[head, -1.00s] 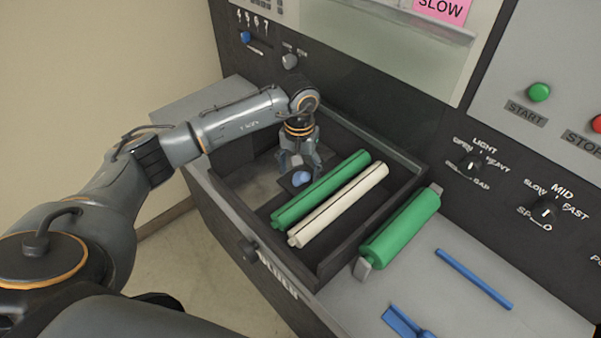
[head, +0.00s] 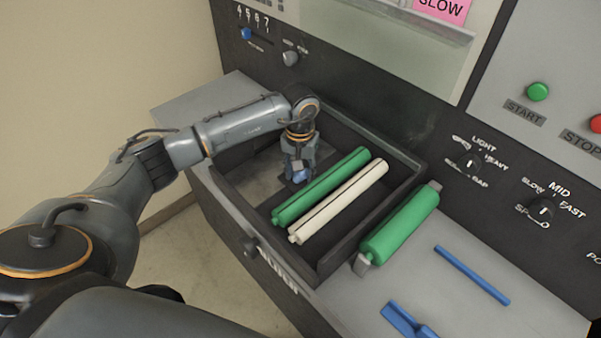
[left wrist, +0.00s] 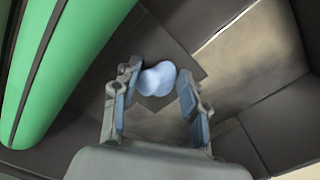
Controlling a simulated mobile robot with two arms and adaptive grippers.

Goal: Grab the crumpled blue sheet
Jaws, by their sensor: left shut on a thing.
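The crumpled blue sheet (head: 301,176) is a small light-blue lump inside the dark open drawer, left of the rollers. It also shows in the left wrist view (left wrist: 157,79), between the fingertips. My left gripper (head: 299,170) reaches down into the drawer and is shut on the sheet; it shows in the left wrist view (left wrist: 156,88) with a finger on each side of the lump. In the head view the fingers hide part of the sheet. My right gripper is not in view.
A green roller (head: 320,187) and a cream roller (head: 340,203) lie in the drawer (head: 318,276) close to the right of my gripper. Another green roller (head: 400,225), a blue rod (head: 471,274) and a blue tool (head: 402,320) lie on the grey surface outside. The machine panel stands behind.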

